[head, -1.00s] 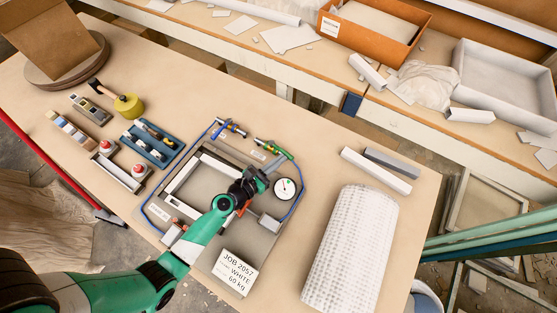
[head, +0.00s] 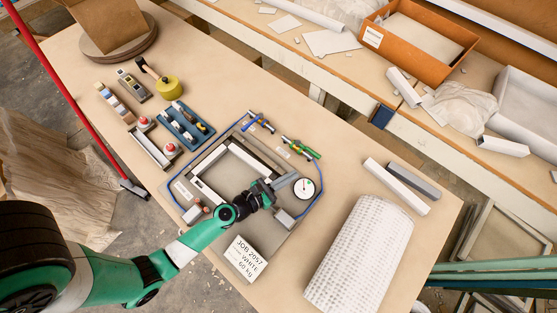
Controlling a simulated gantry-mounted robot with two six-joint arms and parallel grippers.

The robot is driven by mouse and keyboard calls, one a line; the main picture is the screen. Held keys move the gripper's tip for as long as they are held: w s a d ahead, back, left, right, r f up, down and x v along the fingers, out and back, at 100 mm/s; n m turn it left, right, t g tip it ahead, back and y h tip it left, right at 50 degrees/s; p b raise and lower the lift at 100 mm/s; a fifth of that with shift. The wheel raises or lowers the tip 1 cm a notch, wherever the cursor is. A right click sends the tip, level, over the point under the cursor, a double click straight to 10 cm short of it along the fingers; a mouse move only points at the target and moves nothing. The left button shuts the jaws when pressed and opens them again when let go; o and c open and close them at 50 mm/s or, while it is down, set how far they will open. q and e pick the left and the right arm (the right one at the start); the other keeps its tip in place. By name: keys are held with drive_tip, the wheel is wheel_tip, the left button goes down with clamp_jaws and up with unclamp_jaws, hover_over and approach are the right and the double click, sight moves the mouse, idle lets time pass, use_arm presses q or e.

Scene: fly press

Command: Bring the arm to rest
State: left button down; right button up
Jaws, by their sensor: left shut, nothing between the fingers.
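My left arm comes in from the left, green and dark. Its gripper (head: 287,181) is shut and empty, over the right side of the press fixture (head: 180,207), just left of the round gauge (head: 305,188). The fixture is a grey plate holding a white rectangular frame (head: 205,187), with blue hoses and fittings around it. The gripper and wrist hide part of the fixture's right side. A white card (head: 246,259) reading "JOB 2057 WHITE 60 kg" lies at its front edge. My right gripper is not in view.
A white textured roll (head: 360,255) and two bars (head: 397,185) lie right of the fixture. Several small tool trays (head: 186,125) and a yellow-headed mallet (head: 167,86) stand to the left. Bare bench (head: 225,75) lies behind the fixture. An orange box (head: 450,58) stands on the rear bench.

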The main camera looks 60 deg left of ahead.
use_arm(q)
drive_tip(key=s, duration=0.3)
drive_tip(key=s+d+r, duration=0.1)
drive_tip(key=shift+s+d, duration=0.1)
drive_tip(key=shift+s, duration=0.2)
